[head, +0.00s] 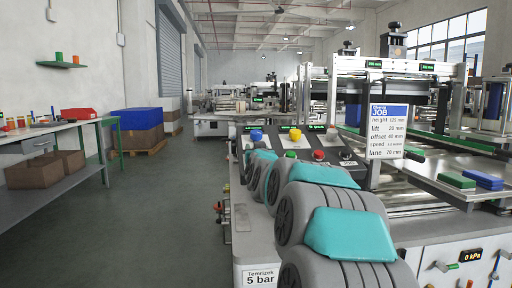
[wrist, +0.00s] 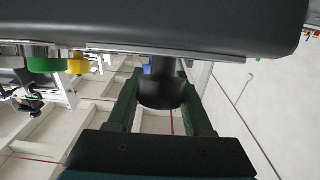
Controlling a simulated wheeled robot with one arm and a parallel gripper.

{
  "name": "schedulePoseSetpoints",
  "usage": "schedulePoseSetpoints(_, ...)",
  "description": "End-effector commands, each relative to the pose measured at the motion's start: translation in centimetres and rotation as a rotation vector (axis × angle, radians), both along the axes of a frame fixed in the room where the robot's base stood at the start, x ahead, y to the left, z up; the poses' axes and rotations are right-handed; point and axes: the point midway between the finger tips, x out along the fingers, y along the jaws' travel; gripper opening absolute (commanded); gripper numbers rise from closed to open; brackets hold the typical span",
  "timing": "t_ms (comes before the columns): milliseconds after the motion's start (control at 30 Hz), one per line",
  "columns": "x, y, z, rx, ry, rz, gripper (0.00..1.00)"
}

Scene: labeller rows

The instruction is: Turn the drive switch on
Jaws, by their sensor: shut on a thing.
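The sloped control panel (head: 283,142) stands at the middle of the head view, with a blue knob (head: 256,135), a yellow knob (head: 295,134) and a red button (head: 318,155). In the wrist view, my gripper (wrist: 160,88) has its two dark green fingers on either side of a black round knob (wrist: 161,92) and is shut on it. A blue part (wrist: 162,66) shows between this knob and the panel's edge. Switch labels are too small to read, so I cannot tell the drive switch by name. My gripper is hidden behind my arm in the head view.
A yellow knob (wrist: 79,63) and a green one (wrist: 45,65) sit left of the held knob. A job sign (head: 387,131) stands right of the panel. Conveyor machinery fills the right. Open floor (head: 145,215) lies at left, beside a workbench (head: 50,190).

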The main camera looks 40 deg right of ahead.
Motion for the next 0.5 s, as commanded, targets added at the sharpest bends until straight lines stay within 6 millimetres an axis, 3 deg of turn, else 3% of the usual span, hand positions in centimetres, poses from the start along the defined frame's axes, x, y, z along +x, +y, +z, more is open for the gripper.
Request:
schedulePoseSetpoints(33, 0.23, 0.17, -0.87, 0.008, 0.013, 0.005, 0.0)
schedulePoseSetpoints(200, 0.25, 0.14, -1.02, 0.01, 0.015, 0.005, 0.0)
schedulePoseSetpoints(233, 0.25, 0.14, -1.04, 0.01, 0.015, 0.005, 0.53)
schedulePoseSetpoints(500, 0.15, 0.04, -0.71, 0.007, 0.01, 0.003, 0.81)
